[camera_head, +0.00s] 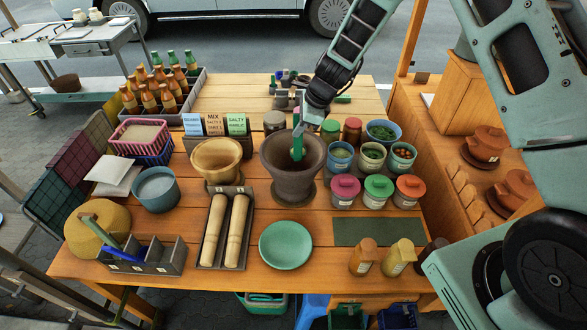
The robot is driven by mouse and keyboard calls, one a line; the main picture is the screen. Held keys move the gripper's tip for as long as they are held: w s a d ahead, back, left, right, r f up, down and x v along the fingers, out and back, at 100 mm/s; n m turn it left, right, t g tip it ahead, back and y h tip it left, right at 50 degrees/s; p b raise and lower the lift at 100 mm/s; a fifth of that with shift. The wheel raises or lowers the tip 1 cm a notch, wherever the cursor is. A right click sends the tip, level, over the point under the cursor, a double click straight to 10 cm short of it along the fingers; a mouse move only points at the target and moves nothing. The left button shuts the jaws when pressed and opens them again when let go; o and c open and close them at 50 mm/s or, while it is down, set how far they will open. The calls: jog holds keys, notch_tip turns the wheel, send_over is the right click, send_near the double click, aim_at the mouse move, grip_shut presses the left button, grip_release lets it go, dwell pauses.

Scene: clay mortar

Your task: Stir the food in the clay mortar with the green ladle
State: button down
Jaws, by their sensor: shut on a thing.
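The dark brown clay mortar (291,184) stands upright on the wooden table, right of the middle. My gripper (300,122) is above the mortar's far rim, pointing down, and is shut on the green ladle (297,148). The ladle hangs upright with its lower part inside the mortar's mouth. The ladle's lower end and the food in the mortar cannot be made out from this view.
A wooden mortar (217,160) stands just left, with two pestles (225,230) in a tray before it. Lidded jars (345,190) and bowls (371,156) crowd the right. A green plate (285,245) lies in front. A bottle crate (160,95) is at back left.

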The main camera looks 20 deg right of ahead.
notch_tip(320, 180, up, 8)
jog(key=p, duration=0.5)
jog(key=shift+f, duration=0.35)
